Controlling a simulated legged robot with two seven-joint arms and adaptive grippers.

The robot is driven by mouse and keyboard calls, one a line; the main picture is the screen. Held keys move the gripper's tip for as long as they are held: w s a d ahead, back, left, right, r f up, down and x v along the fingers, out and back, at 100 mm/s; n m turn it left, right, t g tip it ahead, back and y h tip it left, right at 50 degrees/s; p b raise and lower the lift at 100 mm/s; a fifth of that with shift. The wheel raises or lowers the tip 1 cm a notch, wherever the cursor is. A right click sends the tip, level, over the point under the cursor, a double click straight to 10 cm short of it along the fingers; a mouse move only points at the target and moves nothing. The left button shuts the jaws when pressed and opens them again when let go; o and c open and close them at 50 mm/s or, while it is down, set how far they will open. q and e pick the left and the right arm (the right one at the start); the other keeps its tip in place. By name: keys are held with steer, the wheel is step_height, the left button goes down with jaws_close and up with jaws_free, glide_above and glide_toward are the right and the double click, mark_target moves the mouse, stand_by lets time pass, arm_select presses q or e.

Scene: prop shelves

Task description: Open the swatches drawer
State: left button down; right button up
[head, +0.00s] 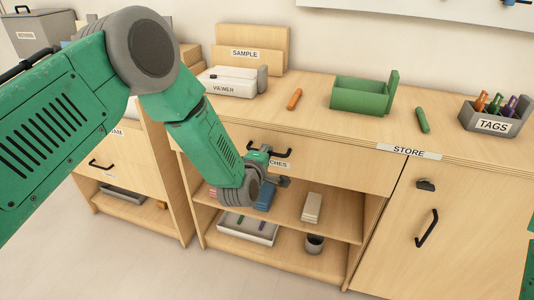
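The swatches drawer (335,170) is in the wooden unit at centre. Its front looks flush with the unit. Its label (279,164) is partly covered by my wrist, so only the last letters "CHES" show. A black bar handle (281,153) sits near the top of the drawer front. My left gripper (260,156) is at the left part of this handle, with my forearm and wrist in front of it. Its fingers are mostly hidden, so I cannot tell whether they close around the bar.
On the counter are a viewer box (222,88), an orange marker (294,99), a green tray (360,97), a green marker (422,120) and a tags holder (492,124). Open shelves (325,222) lie below the drawer. The store door (400,235) is at right.

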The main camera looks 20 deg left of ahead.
arm_select(q)
steer(key=shift+s+d+f, duration=0.1)
steer(key=shift+s+d, duration=0.05)
steer(key=shift+d, duration=0.4)
steer(key=c, duration=2.2)
jaws_free()
steer(key=shift+s+d, duration=0.2)
steer(key=shift+d, duration=0.05)
steer(key=o, duration=0.6)
steer(key=shift+d, duration=0.1)
steer(key=shift+a, duration=0.2)
steer(key=shift+s+a, duration=0.1)
steer(key=v, duration=1.1)
steer(key=shift+s+d, duration=0.2)
steer(key=shift+s, duration=0.1)
